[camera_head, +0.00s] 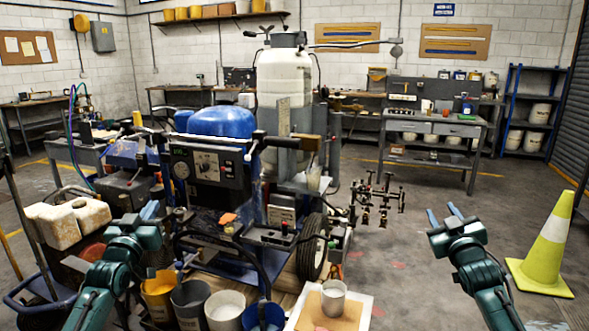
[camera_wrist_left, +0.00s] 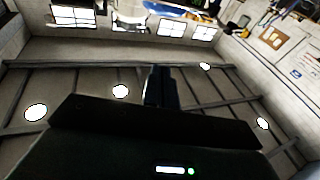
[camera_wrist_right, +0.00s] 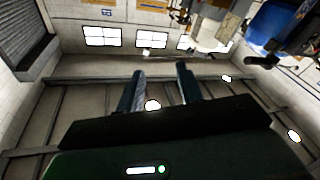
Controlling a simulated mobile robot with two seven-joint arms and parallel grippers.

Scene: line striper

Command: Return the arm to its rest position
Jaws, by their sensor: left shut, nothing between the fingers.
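My left gripper (camera_head: 150,211) is at the left in the head view, in front of the line striper (camera_head: 215,165), with its blue fingertips close together. In the left wrist view its fingers (camera_wrist_left: 160,88) are together with nothing between them. My right gripper (camera_head: 444,215) is at the right in the head view, over open floor, with its two fingers apart. In the right wrist view its fingers (camera_wrist_right: 158,85) stand apart with a clear gap between them. Both grippers point away from me and are empty. Both wrist views look toward the ceiling, upside down.
Several buckets, among them a yellow one (camera_head: 160,292), stand in front of the striper. A metal cup (camera_head: 333,298) stands on a board at the front middle. A yellow-green cone (camera_head: 545,248) is right of my right arm. Floor between striper and cone is mostly free.

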